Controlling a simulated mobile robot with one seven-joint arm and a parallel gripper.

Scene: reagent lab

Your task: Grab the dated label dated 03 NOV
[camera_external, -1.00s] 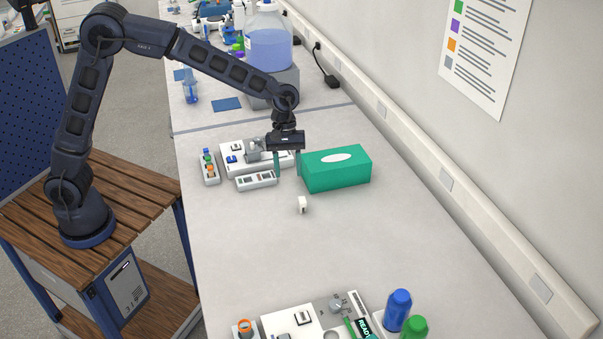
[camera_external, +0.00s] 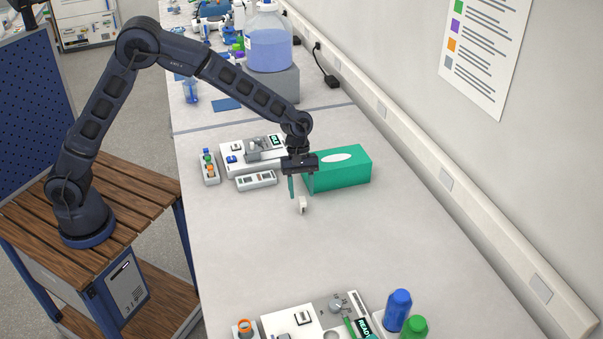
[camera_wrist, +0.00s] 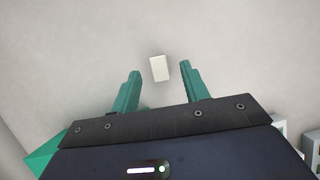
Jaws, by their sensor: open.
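A small white block-like piece (camera_external: 302,205) stands alone on the bench in front of the green box. It also shows in the wrist view as a pale rectangle (camera_wrist: 159,69), beyond the fingertips and roughly between their lines. No date can be read on it, so I cannot tell whether it is the 03 NOV label. My gripper (camera_external: 299,191) is open and empty, pointing down close to the white piece. In the wrist view the two teal fingers (camera_wrist: 166,78) are spread apart, with nothing between them.
A green tissue box (camera_external: 338,172) is close to the right of my gripper. A white device (camera_external: 238,160), a small tray (camera_external: 256,181) and a vial rack (camera_external: 209,170) are at the left. The bench in front is clear up to another device (camera_external: 290,322) and bottles (camera_external: 397,310).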

